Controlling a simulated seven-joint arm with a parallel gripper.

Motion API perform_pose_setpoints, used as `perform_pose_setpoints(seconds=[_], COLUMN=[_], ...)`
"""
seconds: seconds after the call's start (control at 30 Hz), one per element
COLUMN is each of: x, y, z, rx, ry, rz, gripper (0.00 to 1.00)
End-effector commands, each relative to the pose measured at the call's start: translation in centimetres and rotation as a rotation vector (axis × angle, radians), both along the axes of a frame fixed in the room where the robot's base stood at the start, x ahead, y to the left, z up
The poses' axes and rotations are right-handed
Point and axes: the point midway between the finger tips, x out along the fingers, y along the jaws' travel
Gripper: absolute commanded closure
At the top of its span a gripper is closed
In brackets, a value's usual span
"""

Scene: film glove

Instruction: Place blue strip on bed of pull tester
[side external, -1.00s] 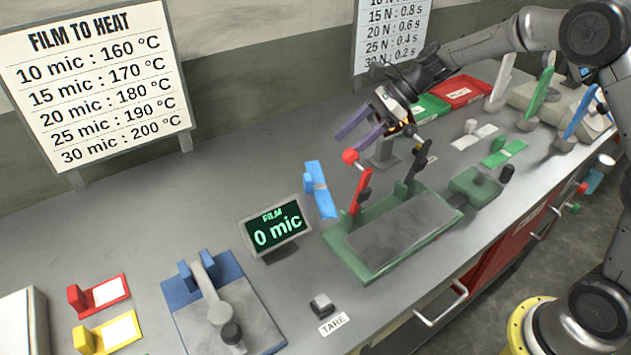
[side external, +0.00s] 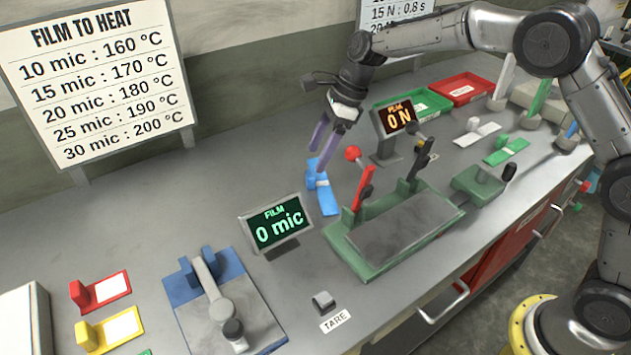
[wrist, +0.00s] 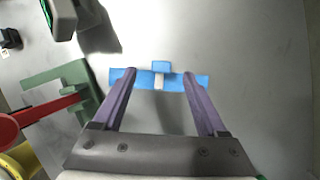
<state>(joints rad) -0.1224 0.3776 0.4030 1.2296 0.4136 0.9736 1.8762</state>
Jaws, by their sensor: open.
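A film display (side external: 276,227) reading 0 mic stands left of the strip. Green (side external: 428,104) and red (side external: 462,90) trays are at the back. A blue-based device (side external: 225,300) sits front left.

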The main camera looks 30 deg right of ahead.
Motion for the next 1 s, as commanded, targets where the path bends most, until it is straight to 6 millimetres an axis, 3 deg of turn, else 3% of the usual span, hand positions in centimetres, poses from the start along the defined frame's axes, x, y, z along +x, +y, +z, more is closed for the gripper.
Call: perform_pose_setpoints(seconds=[0.37, 0.63, 0.9, 1.0], x=[0.4, 1.1, 1.2, 1.2], y=[1.0, 2.1, 2.3, 2.3], z=[-2.6, -6.0, -6.5, -6.5], rx=[0.001, 0.001, 0.001, 0.001], ry=[0.002, 0.002, -0.002, -0.002], rz=[0.001, 0.001, 0.0, 0.0], gripper=[0.25, 0.25, 0.25, 0.41])
